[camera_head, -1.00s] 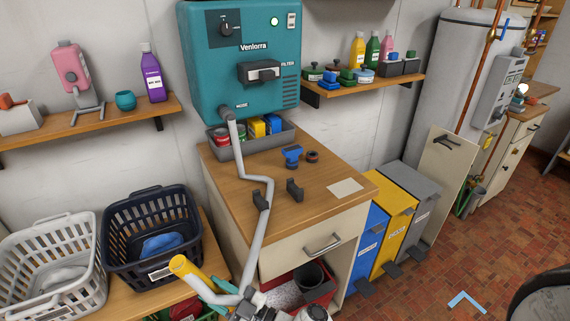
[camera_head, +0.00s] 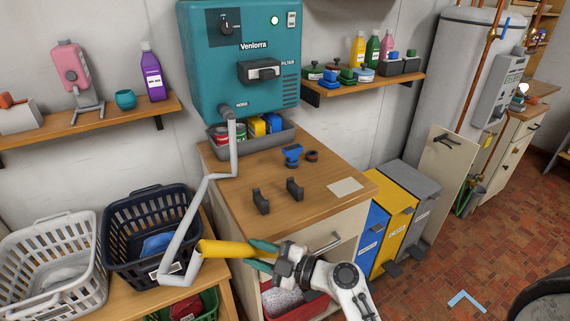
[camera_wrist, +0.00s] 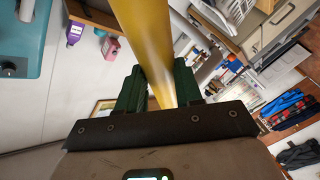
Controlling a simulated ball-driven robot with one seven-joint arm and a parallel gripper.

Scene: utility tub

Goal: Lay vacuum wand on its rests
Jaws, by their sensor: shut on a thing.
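The vacuum wand's yellow handle (camera_head: 224,249) is between the green fingers of my gripper (camera_head: 262,253), which is shut on it in front of the wooden cabinet. In the wrist view the yellow handle (camera_wrist: 147,45) runs up between the green fingers (camera_wrist: 158,88). A grey hose (camera_head: 203,190) bends from the handle past the dark basket up to the teal Ventorra unit (camera_head: 240,60). Two dark rests (camera_head: 261,201) and (camera_head: 295,189) stand upright on the cabinet top (camera_head: 238,197), empty. The handle is in front of and below them, roughly level in the picture.
A blue nozzle piece (camera_head: 292,154), a small dark ring (camera_head: 312,156) and a pale card (camera_head: 345,187) lie on the cabinet top. A dark laundry basket (camera_head: 118,222) is left of the handle. A drawer handle (camera_head: 324,243) projects below the top's edge.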

